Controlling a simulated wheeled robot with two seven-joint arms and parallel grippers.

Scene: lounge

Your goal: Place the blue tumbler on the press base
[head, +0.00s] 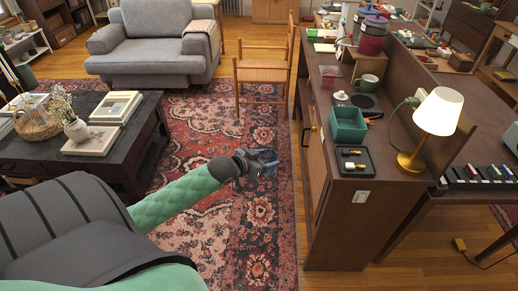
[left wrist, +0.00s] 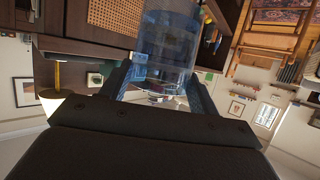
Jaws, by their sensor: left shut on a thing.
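My left gripper (head: 262,162) is out over the patterned rug, left of the wooden cabinet. It is shut on the blue tumbler (head: 271,170), which is small and partly hidden by the fingers in the head view. In the left wrist view the clear blue tumbler (left wrist: 166,50) sits between the two fingers (left wrist: 160,88). A flat dark round piece (head: 366,103) on the cabinet top, behind the teal box, may be the press base; I cannot tell for sure. The tumbler is apart from it. My right gripper is not in view.
A wooden chair (head: 262,68) stands on the rug. A dark coffee table (head: 128,142) is at left.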

